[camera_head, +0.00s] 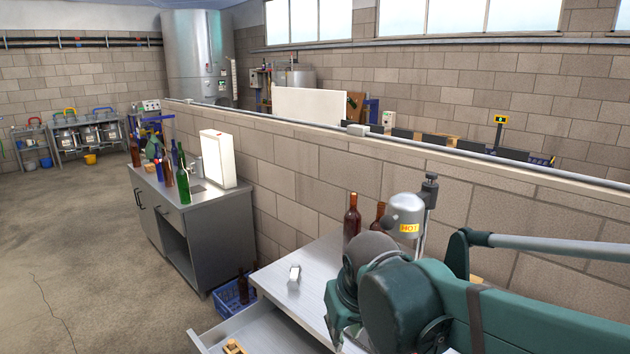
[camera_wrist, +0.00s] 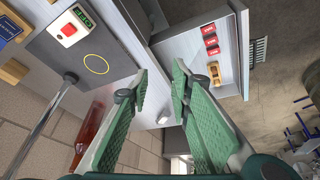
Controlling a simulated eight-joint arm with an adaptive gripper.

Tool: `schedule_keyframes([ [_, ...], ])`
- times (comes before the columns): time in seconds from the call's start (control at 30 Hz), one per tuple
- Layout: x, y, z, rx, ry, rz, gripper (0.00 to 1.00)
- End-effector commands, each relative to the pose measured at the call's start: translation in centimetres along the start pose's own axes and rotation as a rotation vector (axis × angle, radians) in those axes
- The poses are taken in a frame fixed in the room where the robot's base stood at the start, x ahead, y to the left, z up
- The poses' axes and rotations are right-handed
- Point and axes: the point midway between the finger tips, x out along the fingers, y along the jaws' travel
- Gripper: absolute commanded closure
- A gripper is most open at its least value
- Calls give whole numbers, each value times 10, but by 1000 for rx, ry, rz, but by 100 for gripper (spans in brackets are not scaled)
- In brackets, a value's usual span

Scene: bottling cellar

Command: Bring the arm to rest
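My gripper (camera_wrist: 160,88) shows in the wrist view with its two green fingers apart and nothing between them. It hangs over the pale worktop (camera_wrist: 125,85), between a grey plate with a yellow ring (camera_wrist: 95,63) and an open drawer (camera_wrist: 178,50). In the head view my green arm reaches in from the right over the worktop (camera_head: 318,262). It hides much of the worktop's right side, and the fingertips cannot be made out clearly there.
A capped device labelled HOT (camera_head: 408,222) and brown bottles (camera_head: 352,220) stand by the block wall (camera_head: 330,190), close behind my arm. The open drawer (camera_head: 262,335) juts out in front. A small white object (camera_head: 294,273) lies on the worktop. A blue crate (camera_head: 234,298) sits on the floor.

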Motion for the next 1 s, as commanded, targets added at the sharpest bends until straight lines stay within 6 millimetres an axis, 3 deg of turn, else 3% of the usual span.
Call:
schedule_keyframes([
  [0.5, -28, 66, 68, 146, 105, 35, 78],
  [1.0, -41, 107, 129, 270, 205, 82, 78],
])
